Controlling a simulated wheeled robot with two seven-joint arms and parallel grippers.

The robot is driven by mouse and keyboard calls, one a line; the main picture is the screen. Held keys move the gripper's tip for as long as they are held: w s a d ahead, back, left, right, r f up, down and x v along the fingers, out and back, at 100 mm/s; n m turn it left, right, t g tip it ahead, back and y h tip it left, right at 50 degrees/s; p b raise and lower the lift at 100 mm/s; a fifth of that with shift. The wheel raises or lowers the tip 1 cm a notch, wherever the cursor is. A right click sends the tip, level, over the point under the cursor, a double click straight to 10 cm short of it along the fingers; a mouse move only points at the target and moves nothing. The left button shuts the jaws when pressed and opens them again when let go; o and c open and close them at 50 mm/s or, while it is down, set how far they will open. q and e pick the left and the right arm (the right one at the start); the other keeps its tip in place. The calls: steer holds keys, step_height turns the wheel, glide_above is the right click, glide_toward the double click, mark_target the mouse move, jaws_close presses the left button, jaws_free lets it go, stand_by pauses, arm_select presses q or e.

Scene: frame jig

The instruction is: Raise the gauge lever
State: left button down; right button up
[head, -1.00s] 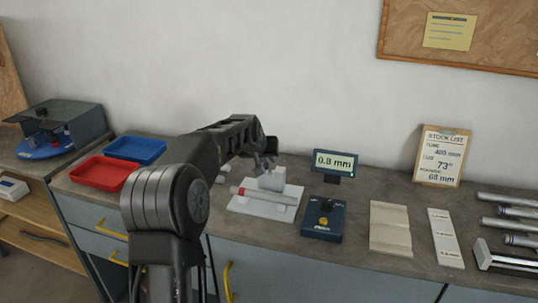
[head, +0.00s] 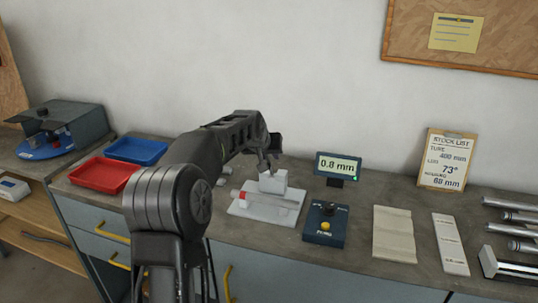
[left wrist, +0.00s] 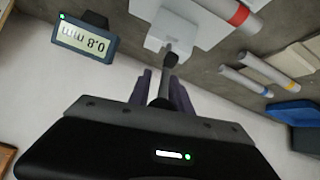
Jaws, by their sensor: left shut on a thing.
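The gauge is a white block (head: 273,183) on a white base plate (head: 244,212). A tube with a red end (head: 282,199) lies across the plate in front of the block. My left gripper (head: 270,157) is just above and behind the block. In the left wrist view its purple fingers (left wrist: 160,84) are shut on the dark gauge lever (left wrist: 172,64), which joins the white block (left wrist: 170,20). The fingers partly hide the lever. The small display (head: 338,165) reads 0.8 mm. My right gripper is out of view.
A blue control box (head: 322,238) with a yellow button stands right of the plate. Beige and white plates (head: 394,234) lie farther right, with metal tubes (head: 515,217) beyond. Red (head: 103,174) and blue (head: 137,149) trays are at the left. A stock list (head: 446,160) leans on the wall.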

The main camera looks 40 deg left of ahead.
arm_select(q)
steer(key=shift+d+f, duration=0.1)
steer(key=shift+f, duration=0.15)
stand_by(0.3)
steer(key=c, duration=1.3)
jaws_free()
steer(key=shift+w, duration=0.1)
steer(key=shift+r, duration=0.15)
steer(key=shift+b+v, duration=1)
steer(key=shift+v, duration=2.9)
